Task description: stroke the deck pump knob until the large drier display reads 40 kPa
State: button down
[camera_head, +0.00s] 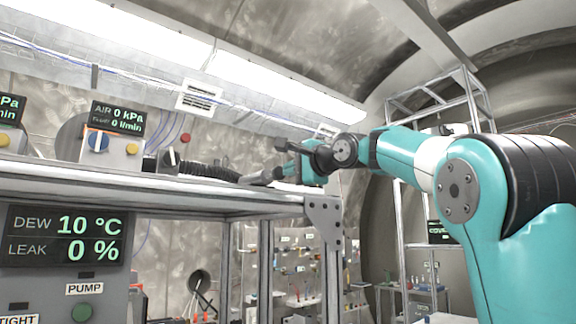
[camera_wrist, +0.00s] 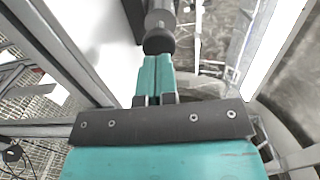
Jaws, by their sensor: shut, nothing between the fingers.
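The deck pump shows in the wrist view as a grey barrel with a black round knob (camera_wrist: 159,41). In the head view a grey cylinder (camera_head: 260,178), likely this pump, lies on the shelf. My gripper (camera_wrist: 157,58) is shut and empty, its teal fingertips right at the knob. I cannot tell whether they touch it. In the head view my gripper (camera_head: 284,171) is at the cylinder's right end. A box's display (camera_head: 116,118) reads AIR 0 kPa and 0 l/min. A second kPa display (camera_head: 10,108) is cut off, its value hidden. I cannot tell which is the large drier's.
A steel shelf (camera_head: 200,188) carries the boxes, a black corrugated hose (camera_head: 208,172) and a small red-topped unit (camera_head: 183,150). Below, a panel display (camera_head: 68,237) reads DEW 10 °C and LEAK 0 %, above a green button (camera_head: 83,312) labelled PUMP. A shelf post (camera_head: 327,240) stands below my arm.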

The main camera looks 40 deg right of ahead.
aim_at(279, 172)
jog(key=shift+w, duration=0.9)
jog(key=shift+w+r+p, duration=0.15)
jog(key=shift+w+p, duration=0.2)
jog(key=shift+p, duration=0.15)
jog(key=w+p, duration=0.1)
jog(key=w, duration=0.1)
jog(key=shift+w, duration=0.3)
jog(key=shift+s, duration=0.3)
jog(key=s+b, duration=0.4)
jog(key=s, duration=0.9)
jog(key=shift+s+d, duration=0.25)
